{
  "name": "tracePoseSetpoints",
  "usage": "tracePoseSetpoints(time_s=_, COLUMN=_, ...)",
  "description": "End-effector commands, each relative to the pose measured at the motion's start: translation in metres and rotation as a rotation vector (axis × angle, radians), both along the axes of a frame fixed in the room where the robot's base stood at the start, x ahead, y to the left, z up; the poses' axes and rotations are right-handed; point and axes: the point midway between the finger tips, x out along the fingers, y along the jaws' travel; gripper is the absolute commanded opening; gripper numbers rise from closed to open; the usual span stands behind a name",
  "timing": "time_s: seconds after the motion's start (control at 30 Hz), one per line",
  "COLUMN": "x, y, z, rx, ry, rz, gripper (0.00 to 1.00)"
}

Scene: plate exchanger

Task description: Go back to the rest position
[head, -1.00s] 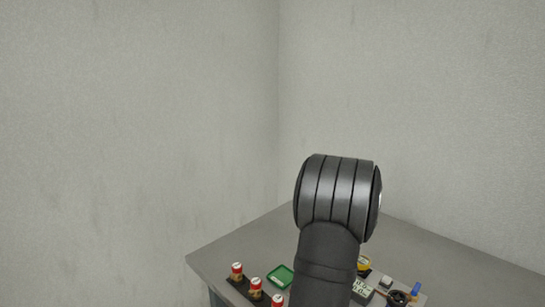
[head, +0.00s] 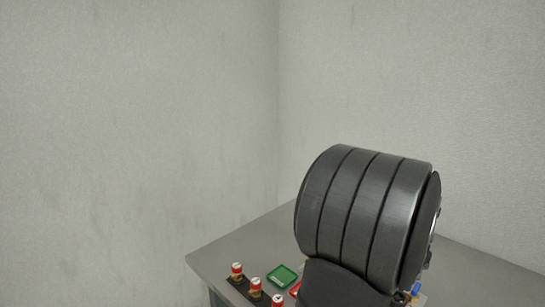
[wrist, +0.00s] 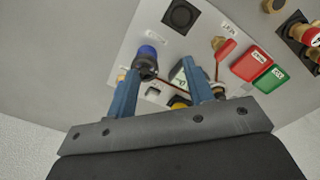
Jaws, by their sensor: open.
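My gripper (wrist: 158,68) shows in the wrist view with two blue fingers spread apart and nothing held between them. It points toward a light grey panel (wrist: 205,32) on the table. The fingers overlap the panel's lower part in the picture, near a blue-topped knob (wrist: 147,52) and a small white meter (wrist: 180,76); I cannot tell the distance. A yellow part (wrist: 180,103) shows between the fingers. In the head view my dark arm link fills the lower right, and the gripper is hidden.
The panel also bears a red lever (wrist: 225,49) and a black square socket (wrist: 181,15). Bare walls stand behind.

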Motion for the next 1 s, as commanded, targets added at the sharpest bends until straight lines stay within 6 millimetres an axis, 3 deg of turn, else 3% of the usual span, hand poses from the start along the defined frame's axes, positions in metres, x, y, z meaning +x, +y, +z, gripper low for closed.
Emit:
tracePoseSetpoints(time_s=0.6, x=-0.125, y=-0.005, z=-0.010, rx=0.000, ry=0.000, rz=-0.004, gripper=0.48)
tracePoseSetpoints(time_s=1.0, x=-0.059, y=0.026, z=-0.053, rx=0.002, ry=0.002, rz=0.005, gripper=0.48)
